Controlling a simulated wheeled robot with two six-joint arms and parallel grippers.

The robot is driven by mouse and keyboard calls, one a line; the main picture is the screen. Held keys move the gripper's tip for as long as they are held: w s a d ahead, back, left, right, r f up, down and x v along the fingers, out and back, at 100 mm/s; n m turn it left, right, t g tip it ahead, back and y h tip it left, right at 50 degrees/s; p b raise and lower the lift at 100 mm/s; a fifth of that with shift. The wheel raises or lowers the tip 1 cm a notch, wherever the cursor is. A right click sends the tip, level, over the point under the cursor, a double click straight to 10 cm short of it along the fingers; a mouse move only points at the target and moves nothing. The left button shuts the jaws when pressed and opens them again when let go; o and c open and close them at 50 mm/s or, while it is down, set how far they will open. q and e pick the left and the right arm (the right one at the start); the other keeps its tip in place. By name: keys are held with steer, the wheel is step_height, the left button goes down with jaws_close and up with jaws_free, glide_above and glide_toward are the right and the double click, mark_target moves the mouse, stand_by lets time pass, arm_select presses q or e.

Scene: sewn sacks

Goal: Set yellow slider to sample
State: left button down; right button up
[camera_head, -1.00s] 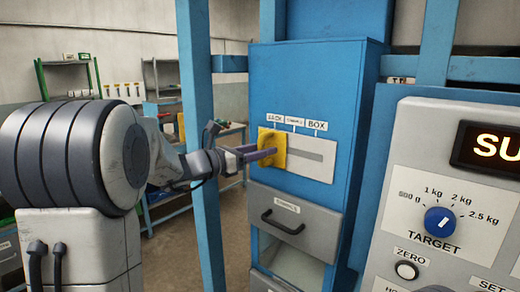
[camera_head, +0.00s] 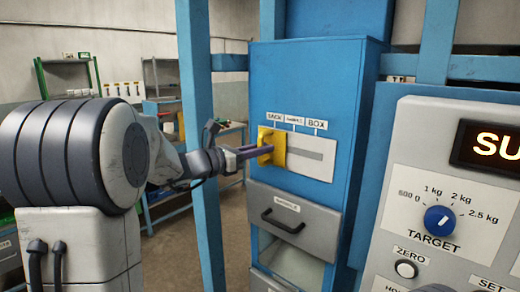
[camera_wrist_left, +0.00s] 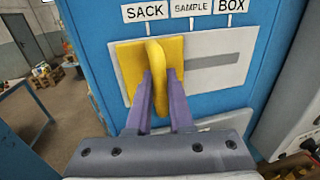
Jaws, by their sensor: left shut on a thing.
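The yellow slider (camera_head: 272,146) sits at the left end of the slot in a pale plate on the blue cabinet, under the SACK label (camera_head: 275,117). The SAMPLE label (camera_wrist_left: 190,7) and the BOX label (camera_wrist_left: 232,5) follow to its right. In the left wrist view the slider's plate and upright handle (camera_wrist_left: 158,80) show clearly. My left gripper (camera_wrist_left: 160,100) has its purple fingers on both sides of the handle and is shut on it. The same gripper (camera_head: 262,151) shows in the head view. My right gripper is not in view.
A grey drawer (camera_head: 295,222) with a black handle is below the slider. A control panel (camera_head: 440,200) with a blue TARGET dial (camera_head: 440,220) stands at the right. A blue post (camera_head: 199,130) rises beside my left arm. The slot (camera_wrist_left: 225,59) right of the slider is clear.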

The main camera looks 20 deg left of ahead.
mark_target(279, 154)
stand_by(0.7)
arm_select(q)
steer(key=d+b, duration=0.1)
steer(key=s+d+b, duration=0.1)
steer(key=d, duration=0.1)
steer(key=d+b, duration=0.2)
steer(key=shift+s+f, duration=0.2)
steer(key=shift+s, duration=0.2)
steer(key=shift+s+d+r, duration=0.15)
steer(key=shift+d, duration=0.2)
steer(key=c, duration=0.8)
jaws_free()
steer(key=shift+a, duration=0.1)
